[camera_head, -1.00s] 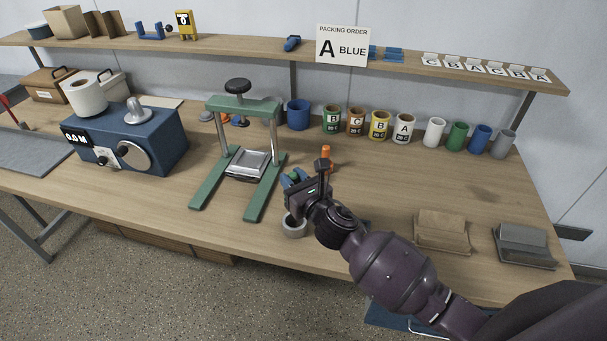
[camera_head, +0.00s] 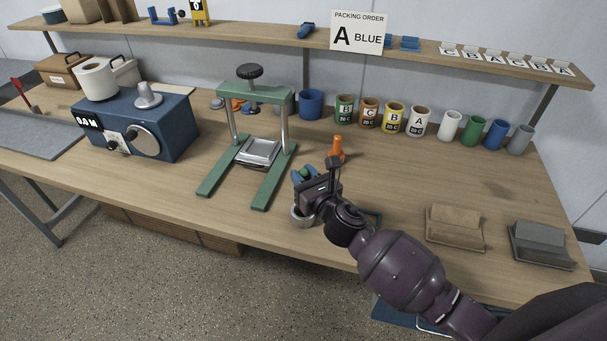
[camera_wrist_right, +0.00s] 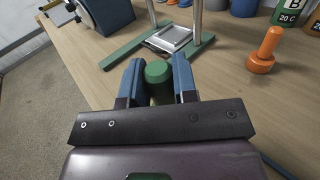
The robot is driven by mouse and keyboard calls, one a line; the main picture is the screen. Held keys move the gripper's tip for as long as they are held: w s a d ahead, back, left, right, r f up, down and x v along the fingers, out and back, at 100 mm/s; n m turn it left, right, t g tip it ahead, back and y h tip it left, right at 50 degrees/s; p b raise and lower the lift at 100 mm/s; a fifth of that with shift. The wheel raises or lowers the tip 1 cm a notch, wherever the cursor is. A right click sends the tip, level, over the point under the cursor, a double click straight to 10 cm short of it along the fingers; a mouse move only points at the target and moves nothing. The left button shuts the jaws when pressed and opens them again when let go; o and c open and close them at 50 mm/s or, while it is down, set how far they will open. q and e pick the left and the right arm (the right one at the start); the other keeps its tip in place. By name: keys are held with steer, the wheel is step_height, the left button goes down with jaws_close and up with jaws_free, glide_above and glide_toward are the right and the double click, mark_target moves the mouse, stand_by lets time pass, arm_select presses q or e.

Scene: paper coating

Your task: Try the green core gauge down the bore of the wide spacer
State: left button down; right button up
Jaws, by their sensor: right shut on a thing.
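The green core gauge (camera_wrist_right: 158,80) is a short green cylinder. My right gripper (camera_wrist_right: 158,84) is shut on it between two blue fingers in the right wrist view. In the head view the green gauge (camera_head: 304,173) shows small between the fingers of my right gripper (camera_head: 305,176). A grey ring (camera_head: 301,219), likely the wide spacer, sits on the table just below and in front of the gripper. The gripper partly covers its top, so I cannot tell whether the gauge is over or in its bore. My left gripper is not in view.
A green press (camera_head: 216,172) stands left of the gripper. An orange peg-like piece (camera_head: 337,150) stands just behind it. Several cups and labelled tubes (camera_head: 394,117) line the back. Two cradles (camera_head: 455,228) sit at the right. Bare tabletop lies between.

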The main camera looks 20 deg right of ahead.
steer(key=shift+f+b, duration=0.85)
steer(key=shift+f, duration=0.45)
stand_by(1.3)
steer(key=shift+f, duration=0.45)
steer(key=shift+f+b, duration=0.25)
steer(key=shift+b, duration=0.1)
steer(key=shift+f+b, duration=0.85)
steer(key=shift+f, duration=0.25)
steer(key=shift+f+b, duration=0.3)
